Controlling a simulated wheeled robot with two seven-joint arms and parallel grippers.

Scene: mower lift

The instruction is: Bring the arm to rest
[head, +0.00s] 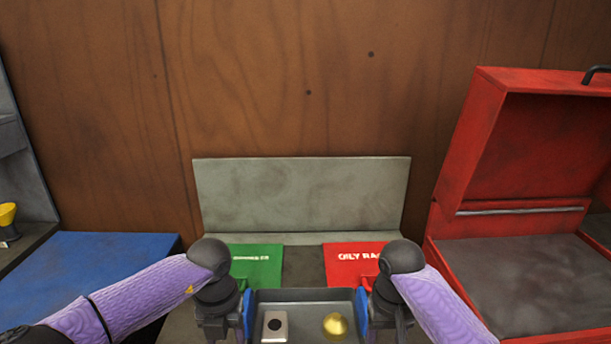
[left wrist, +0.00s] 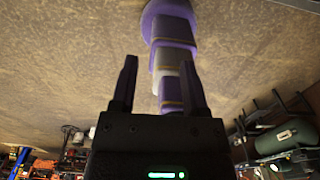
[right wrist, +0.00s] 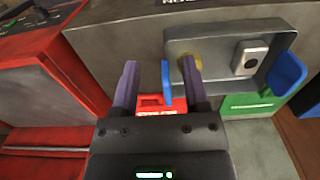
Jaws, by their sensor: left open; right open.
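A grey tray (head: 305,295) with a blue handle on each side (head: 249,313) (head: 361,312) sits at the bottom middle of the head view. It holds a pale block with a dark round spot (head: 275,326) and a gold dome (head: 335,326). My left gripper (head: 217,325) is beside the left handle; its fingertips are hidden there. In the left wrist view it is open and empty (left wrist: 158,85). My right gripper (right wrist: 158,85) is open, with the blue right handle (right wrist: 167,84) showing between its fingers; contact cannot be told. The left handle (right wrist: 287,76) looks free.
Behind the tray lie a green panel (head: 258,264) and a red lettered panel (head: 352,262), before a grey upright board (head: 300,195). An open red box (head: 520,280) stands right, a blue surface (head: 85,270) left. A yellow item (head: 8,214) is far left.

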